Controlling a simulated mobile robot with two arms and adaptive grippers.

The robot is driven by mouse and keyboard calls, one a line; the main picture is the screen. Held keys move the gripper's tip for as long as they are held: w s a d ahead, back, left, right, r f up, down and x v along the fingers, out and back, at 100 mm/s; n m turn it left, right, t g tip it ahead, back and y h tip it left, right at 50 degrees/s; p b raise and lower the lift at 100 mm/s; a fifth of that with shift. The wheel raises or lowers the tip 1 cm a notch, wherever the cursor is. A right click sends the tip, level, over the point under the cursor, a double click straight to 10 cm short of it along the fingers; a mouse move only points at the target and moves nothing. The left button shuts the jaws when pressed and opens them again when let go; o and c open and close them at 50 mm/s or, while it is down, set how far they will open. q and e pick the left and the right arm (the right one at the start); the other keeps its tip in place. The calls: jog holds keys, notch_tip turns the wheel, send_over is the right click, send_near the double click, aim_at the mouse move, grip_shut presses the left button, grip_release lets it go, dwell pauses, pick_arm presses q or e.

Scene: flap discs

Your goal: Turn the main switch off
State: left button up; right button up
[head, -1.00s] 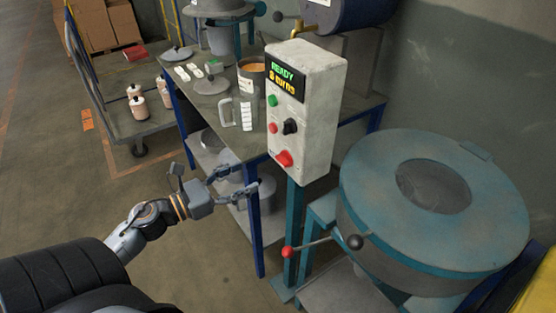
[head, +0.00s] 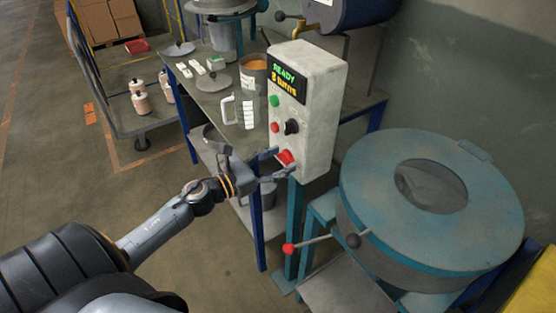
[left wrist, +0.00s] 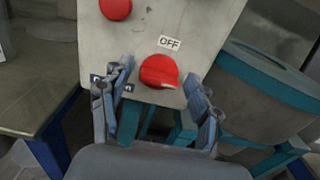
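The white control box (head: 318,95) stands on a teal post, its display reading READY and 8 turns in green and yellow. The main switch is a red rotary knob (head: 286,157) low on its front; it also shows in the left wrist view (left wrist: 159,71) under an OFF label (left wrist: 169,43). Part of another label is hidden behind a finger. My left gripper (head: 282,164) is open, its fingers on either side of the red knob. In the left wrist view the left gripper (left wrist: 157,98) shows a gap between each finger and the knob. My right gripper is not in view.
A round teal mixer with a lid (head: 433,195) stands to the right. A lever with a red ball (head: 289,249) is below the box. A workbench with a measuring jug (head: 246,112) and a bucket (head: 254,73) stands behind. A trolley with bottles (head: 140,103) is at left.

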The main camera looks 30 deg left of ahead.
pick_arm(q)
jog(key=c, duration=0.8)
jog(key=shift+c, duration=0.2)
jog(key=shift+n, duration=0.3)
jog(key=shift+r+n+p, duration=0.1)
jog(key=shift+n+p, duration=0.4)
jog(key=shift+n, duration=0.4)
jog(key=n+p, duration=0.2)
jog(key=n, duration=0.4)
jog(key=shift+a, duration=0.15)
jog(key=n+p, duration=0.2)
jog(key=n, duration=0.3)
jog(key=shift+w, duration=0.1)
jog(key=n+p, duration=0.1)
jog(key=n, duration=0.1)
jog(key=n+p, duration=0.1)
jog(key=n, duration=0.1)
jog(key=shift+f, duration=0.3)
jog(key=shift+n, duration=0.4)
